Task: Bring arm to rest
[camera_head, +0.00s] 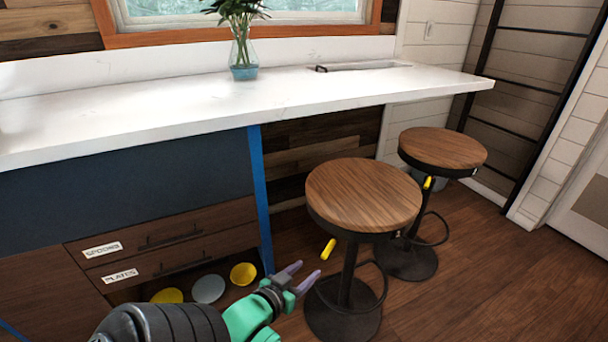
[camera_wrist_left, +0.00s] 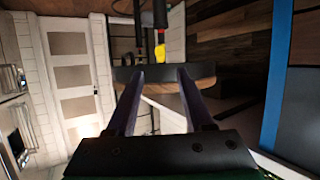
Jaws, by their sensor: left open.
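My left gripper (camera_head: 301,278) is at the bottom centre of the head view, its arm coming in from the bottom left. Its two purple fingers are apart, with nothing between them. It is in front of the drawers and to the left of the nearer stool (camera_head: 364,195). My right gripper is in neither view.
A white counter (camera_head: 200,105) holds a vase (camera_head: 243,60). Below it are drawers labelled spoons (camera_head: 170,238) and plates (camera_head: 180,262). A second stool (camera_head: 443,150) stands farther right. Floor (camera_head: 480,280) is clear at right.

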